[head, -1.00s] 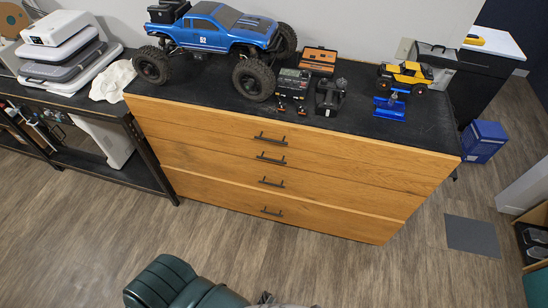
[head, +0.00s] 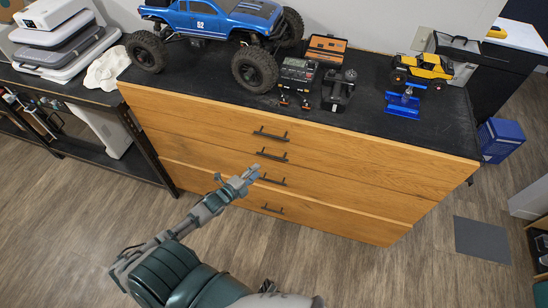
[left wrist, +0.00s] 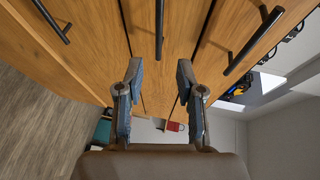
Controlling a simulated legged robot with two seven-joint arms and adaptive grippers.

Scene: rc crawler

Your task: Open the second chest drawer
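The wooden chest (head: 330,185) has several drawers stacked in its front, each with a dark bar handle. The second drawer's handle from the top (head: 272,155) shows in the head view, and all drawers look shut. My left gripper (head: 250,176) is in front of the chest, near the second and third handles. In the left wrist view my left gripper (left wrist: 160,78) is open and empty. One handle (left wrist: 160,28), seemingly the second from the top, lies ahead, lined up between its fingers and apart from them. My right gripper is not in view.
A blue truck (head: 218,20), a small yellow truck (head: 425,68), a blue stand (head: 403,104) and other gear stand on the chest top. A dark-framed bench (head: 150,150) stands to the left. A blue box (head: 500,140) is at right. The floor in front is clear.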

